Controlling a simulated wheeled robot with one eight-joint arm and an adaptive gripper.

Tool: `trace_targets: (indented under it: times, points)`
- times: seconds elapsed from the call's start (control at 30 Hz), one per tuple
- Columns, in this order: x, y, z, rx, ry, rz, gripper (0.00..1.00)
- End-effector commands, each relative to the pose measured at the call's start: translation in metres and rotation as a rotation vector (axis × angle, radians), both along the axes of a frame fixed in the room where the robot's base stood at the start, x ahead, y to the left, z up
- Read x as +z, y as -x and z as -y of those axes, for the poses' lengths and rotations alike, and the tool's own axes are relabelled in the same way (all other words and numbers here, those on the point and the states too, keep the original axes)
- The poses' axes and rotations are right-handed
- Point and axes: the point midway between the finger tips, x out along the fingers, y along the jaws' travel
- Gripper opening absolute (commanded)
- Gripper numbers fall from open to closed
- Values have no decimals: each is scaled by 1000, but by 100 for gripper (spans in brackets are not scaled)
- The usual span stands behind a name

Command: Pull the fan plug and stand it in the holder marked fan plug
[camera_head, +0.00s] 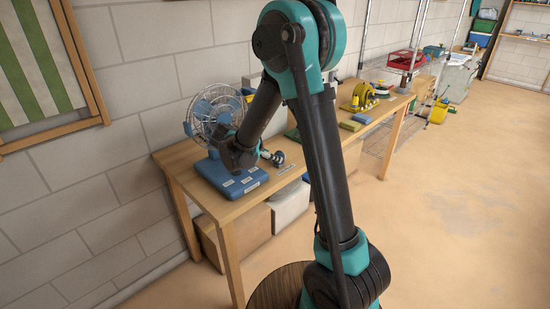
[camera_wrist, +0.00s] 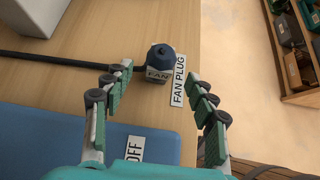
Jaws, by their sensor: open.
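The fan (camera_head: 214,112) stands behind the blue board (camera_head: 215,175) in the head view, where my arm partly hides this area.
The blue board also fills the lower left of the wrist view (camera_wrist: 50,140), with an OFF label (camera_wrist: 134,148). The wooden table (camera_head: 205,205) runs along the wall. A yellow reel (camera_head: 362,96) stands farther along it. The floor at right is clear.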

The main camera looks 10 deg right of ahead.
Motion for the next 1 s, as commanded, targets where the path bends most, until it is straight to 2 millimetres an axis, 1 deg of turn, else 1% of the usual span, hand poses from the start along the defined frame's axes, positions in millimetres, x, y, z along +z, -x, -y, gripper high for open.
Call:
trace_targets:
  times: [0.03,0.2,0.4,0.57,1.0]
  points:
    - [8,5,-8,4,0,0,57]
    - [28,21,-30,3,1,-1,57]
    - [44,32,-45,1,0,0,57]
    - [49,36,-50,1,0,0,57]
    - [49,36,-50,0,0,0,57]
